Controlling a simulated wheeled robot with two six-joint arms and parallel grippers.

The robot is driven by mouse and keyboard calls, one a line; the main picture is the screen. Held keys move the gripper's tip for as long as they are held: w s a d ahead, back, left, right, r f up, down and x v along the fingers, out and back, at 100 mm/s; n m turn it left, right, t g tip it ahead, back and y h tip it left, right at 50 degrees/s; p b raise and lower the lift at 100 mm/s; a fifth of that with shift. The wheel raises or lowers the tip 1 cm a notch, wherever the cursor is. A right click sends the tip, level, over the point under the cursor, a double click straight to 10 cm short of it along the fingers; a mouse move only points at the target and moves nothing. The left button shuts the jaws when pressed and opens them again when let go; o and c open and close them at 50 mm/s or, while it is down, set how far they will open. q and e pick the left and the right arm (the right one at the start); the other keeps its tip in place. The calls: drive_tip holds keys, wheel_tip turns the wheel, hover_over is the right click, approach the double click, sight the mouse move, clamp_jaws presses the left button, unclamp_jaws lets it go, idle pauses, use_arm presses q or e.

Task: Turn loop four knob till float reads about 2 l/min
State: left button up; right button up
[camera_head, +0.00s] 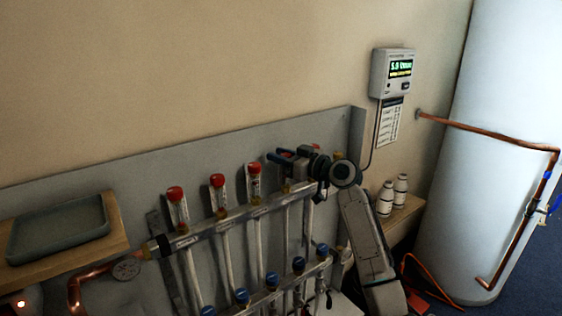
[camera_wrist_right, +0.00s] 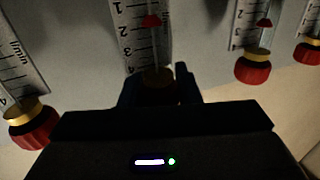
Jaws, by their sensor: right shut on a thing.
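My right gripper (camera_head: 284,158) reaches in from the right to the top of the manifold bar (camera_head: 225,216), just right of three red knobs. In the right wrist view my gripper (camera_wrist_right: 157,88) is shut on a shadowed knob (camera_wrist_right: 158,84). By the head view it is the fourth from the left; no loop label on it is readable. Above it in the wrist view is its scale (camera_wrist_right: 134,35) with a red float (camera_wrist_right: 151,21), between the 1 and 2 marks as far as I can tell. The fingers hide most of the knob. My left gripper is out of view.
Neighbouring red knobs sit on both sides in the wrist view, left (camera_wrist_right: 33,125) and right (camera_wrist_right: 253,70). A wall display (camera_head: 392,74) has lit digits too small to read surely. A tray (camera_head: 58,230) is at left; two white bottles (camera_head: 393,195) stand at right.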

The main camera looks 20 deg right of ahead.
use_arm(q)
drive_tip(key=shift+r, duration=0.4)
use_arm(e)
drive_tip(key=o, duration=1)
drive_tip(key=shift+c, duration=0.2)
drive_tip(key=shift+s+d+f, duration=0.1)
drive_tip(key=shift+s+d, duration=0.2)
use_arm(q)
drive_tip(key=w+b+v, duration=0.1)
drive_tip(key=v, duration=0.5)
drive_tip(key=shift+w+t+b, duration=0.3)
drive_tip(key=shift+b, duration=0.1)
use_arm(e)
drive_tip(key=v, duration=1)
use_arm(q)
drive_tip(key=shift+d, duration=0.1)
